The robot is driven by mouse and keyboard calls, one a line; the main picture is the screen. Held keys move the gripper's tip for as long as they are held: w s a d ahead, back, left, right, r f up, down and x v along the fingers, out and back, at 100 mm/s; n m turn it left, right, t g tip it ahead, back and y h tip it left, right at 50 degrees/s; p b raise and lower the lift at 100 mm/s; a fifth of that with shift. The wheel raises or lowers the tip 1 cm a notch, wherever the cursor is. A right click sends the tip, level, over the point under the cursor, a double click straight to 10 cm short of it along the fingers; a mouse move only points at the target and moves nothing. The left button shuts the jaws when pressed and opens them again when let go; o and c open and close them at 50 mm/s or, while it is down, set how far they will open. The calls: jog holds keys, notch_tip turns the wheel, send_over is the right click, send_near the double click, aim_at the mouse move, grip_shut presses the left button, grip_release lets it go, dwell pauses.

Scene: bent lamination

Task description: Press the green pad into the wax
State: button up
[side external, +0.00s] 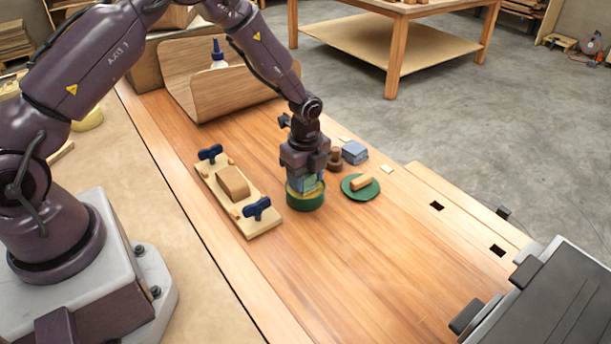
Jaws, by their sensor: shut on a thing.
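My gripper (307,180) points straight down over the bench and is shut on the green pad (308,185), a small blue-green block between the fingers. Directly below is a round, dark green tin (305,202) with a yellowish band of wax (304,194) showing at its top. The pad's lower end is at the tin's mouth. The fingers and rim hide the contact, so I cannot tell how far the pad is in the wax.
A brown knob-like piece (335,158) and blue-grey block (355,152) stand behind. A clamping board (262,228) with blue knobs lies left. The bench's front is clear.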

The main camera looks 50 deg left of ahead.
jog(key=shift+r, duration=3.45)
jog(key=shift+n, duration=0.3)
